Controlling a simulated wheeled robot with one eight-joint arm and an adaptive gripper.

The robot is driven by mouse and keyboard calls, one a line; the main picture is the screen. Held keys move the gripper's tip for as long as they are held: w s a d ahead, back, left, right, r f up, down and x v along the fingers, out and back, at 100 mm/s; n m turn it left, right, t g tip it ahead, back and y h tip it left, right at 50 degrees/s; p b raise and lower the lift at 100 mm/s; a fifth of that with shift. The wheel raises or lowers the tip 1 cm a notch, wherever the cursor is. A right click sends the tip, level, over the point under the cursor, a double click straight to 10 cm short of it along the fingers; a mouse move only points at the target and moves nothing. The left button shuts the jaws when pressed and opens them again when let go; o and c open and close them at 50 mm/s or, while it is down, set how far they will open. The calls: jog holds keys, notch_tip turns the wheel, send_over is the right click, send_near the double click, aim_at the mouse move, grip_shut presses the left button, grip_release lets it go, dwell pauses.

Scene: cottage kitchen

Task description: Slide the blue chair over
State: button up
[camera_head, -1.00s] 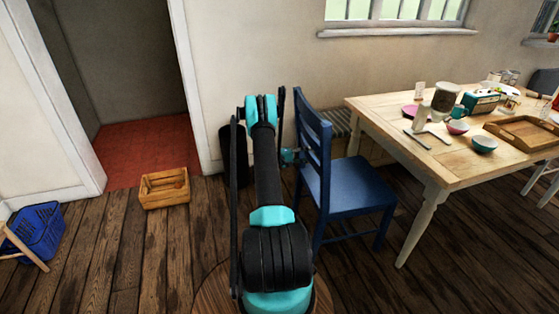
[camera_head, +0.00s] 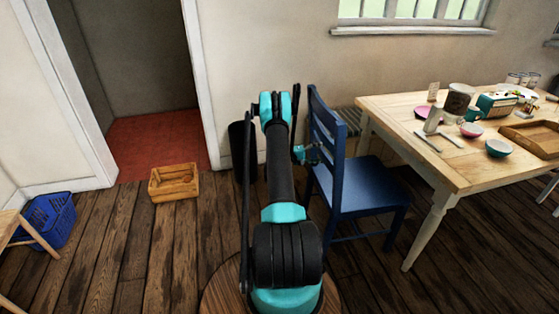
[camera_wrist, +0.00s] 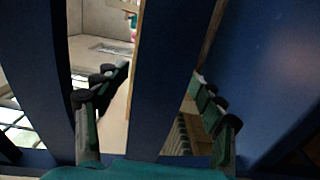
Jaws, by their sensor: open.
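The blue chair (camera_head: 365,187) stands upright on the plank floor, beside the near left end of the wooden table. Its backrest (camera_head: 328,140) faces my arm. My gripper (camera_head: 312,153) is at the backrest, low on its left side. In the wrist view my gripper (camera_wrist: 163,85) is open, with one finger on each side of a blue slat (camera_wrist: 158,80) of the backrest. The fingers appear spread around the slat, and I cannot tell whether they touch it. The chair's far legs are partly hidden.
The table (camera_head: 410,130) carries bowls, a tray and other items; its near leg (camera_head: 428,230) is close to the chair's seat. A wooden crate (camera_head: 173,190) and a blue basket (camera_head: 50,220) lie left. A dark bin (camera_head: 240,150) stands behind my arm. Floor between crate and arm is clear.

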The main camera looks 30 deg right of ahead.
dwell(0.4)
jog(key=v, duration=1.2)
jog(key=s+a+r+n+t+y, duration=0.35)
jog(key=a+r+t+y, duration=0.3)
jog(key=a+r, duration=0.75)
jog(key=s+a+r+t+y, duration=0.1)
jog(key=s+a+t+y, duration=0.2)
jog(key=s+a+y, duration=0.7)
jog(key=s+a, duration=1.5)
jog(key=s, duration=0.1)
jog(key=shift+a+y, duration=0.35)
